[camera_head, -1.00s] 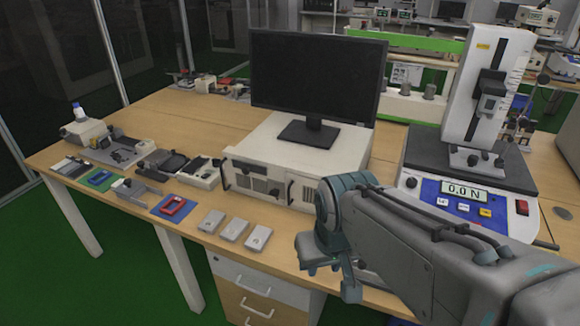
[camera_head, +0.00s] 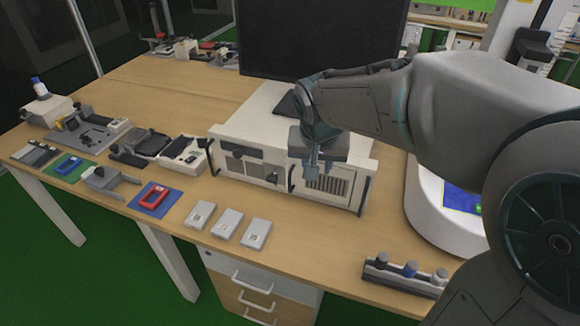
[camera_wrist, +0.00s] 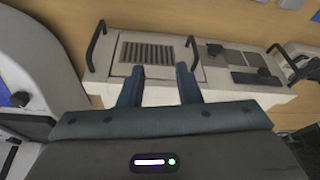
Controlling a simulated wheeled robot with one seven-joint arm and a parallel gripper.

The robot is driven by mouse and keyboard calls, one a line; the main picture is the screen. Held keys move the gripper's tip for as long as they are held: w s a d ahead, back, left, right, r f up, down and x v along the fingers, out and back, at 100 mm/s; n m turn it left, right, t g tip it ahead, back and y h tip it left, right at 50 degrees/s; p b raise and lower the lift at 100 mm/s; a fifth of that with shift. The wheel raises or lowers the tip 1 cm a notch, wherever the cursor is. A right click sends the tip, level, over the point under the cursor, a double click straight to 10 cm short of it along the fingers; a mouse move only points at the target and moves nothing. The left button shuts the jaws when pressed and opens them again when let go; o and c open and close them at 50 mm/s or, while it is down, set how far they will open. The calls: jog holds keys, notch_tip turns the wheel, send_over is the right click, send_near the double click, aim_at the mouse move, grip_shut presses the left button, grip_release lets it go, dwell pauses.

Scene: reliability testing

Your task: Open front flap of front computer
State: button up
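The cream computer (camera_head: 262,125) stands on the wooden desk under a black monitor, its front panel facing me. The front flap (camera_head: 325,186), with a dark vent grille, is on the right of its front and looks closed. In the wrist view the flap (camera_wrist: 147,52) lies just beyond my fingers, between dark handles. My gripper (camera_head: 318,167) is in front of and above the flap, partly covering it. In the wrist view my gripper (camera_wrist: 158,76) is open and empty, with its two fingers apart. Whether a fingertip touches the flap I cannot tell.
The monitor (camera_head: 320,40) stands on the computer. Three small grey boxes (camera_head: 228,222) lie in front. A rack with several knobs (camera_head: 405,275) stands at the desk's front right. A white test stand base (camera_head: 425,205) is on the right. Red and blue devices lie left.

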send_near(289, 178)
jog(key=shift+t, duration=0.3)
jog(key=x, duration=0.7)
jog(key=b+x, duration=0.1)
jog(key=x, duration=0.3)
jog(key=shift+s+d+f, duration=0.1)
jog(key=shift+s+f, duration=0.1)
jog(key=shift+s, duration=0.05)
grip_shut()
